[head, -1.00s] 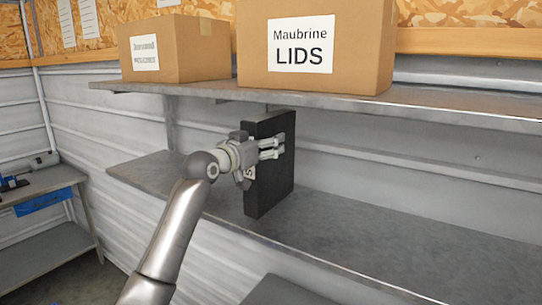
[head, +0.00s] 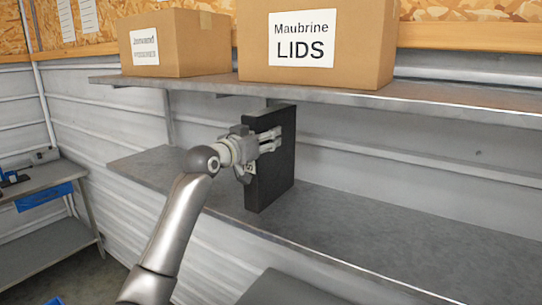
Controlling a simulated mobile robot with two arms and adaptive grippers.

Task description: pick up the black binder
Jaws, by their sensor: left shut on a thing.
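The black binder (head: 275,180) is upright at the middle of the view, by the front edge of the lower shelf. Its top is close below the upper shelf. My left gripper (head: 262,148) reaches in from the left and is shut on the binder, with its fingers along the binder's broad face. I cannot tell surely whether the binder's bottom touches the shelf. My right gripper is not in view.
The lower shelf (head: 380,240) is bare to the right of the binder. The upper shelf (head: 440,100) is close above and carries a LIDS carton (head: 350,50) and a smaller carton (head: 195,45). A workbench (head: 40,180) stands at the far left.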

